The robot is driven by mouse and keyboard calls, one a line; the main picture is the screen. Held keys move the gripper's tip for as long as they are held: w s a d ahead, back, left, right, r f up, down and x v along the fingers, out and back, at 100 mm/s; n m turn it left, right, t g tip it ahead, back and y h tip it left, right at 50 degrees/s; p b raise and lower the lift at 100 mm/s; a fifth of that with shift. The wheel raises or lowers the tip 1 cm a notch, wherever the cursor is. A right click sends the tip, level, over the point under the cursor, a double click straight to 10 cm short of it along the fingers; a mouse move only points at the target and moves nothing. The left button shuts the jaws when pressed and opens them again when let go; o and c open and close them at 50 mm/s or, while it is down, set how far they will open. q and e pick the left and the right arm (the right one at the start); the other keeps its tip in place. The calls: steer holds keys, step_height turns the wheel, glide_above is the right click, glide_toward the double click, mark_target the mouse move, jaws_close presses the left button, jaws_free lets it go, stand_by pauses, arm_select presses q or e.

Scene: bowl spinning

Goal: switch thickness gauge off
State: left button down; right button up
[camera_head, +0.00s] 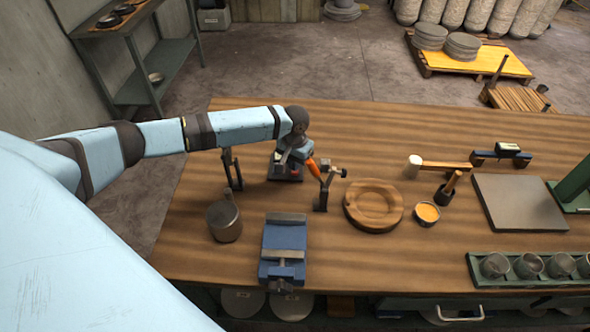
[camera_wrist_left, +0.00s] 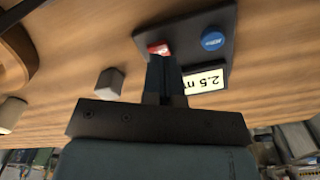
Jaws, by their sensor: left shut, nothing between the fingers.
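The thickness gauge (camera_head: 285,177) has a dark base and stands on the wooden table, partly hidden behind my left gripper (camera_head: 288,160). My right gripper is out of view.
A round wooden disc (camera_head: 374,205) and a blue vise (camera_head: 284,248) are nearby. A mallet (camera_head: 440,165) and a grey slab (camera_head: 518,202) lie to the right. Clear tabletop lies behind the gauge.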

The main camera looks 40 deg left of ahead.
arm_select(q)
steer(key=shift+f, duration=0.85)
stand_by(0.3)
step_height(320, 180, up, 5)
steer(key=p, duration=0.5)
steer(key=shift+r, duration=1)
steer(key=shift+s+f, duration=0.1)
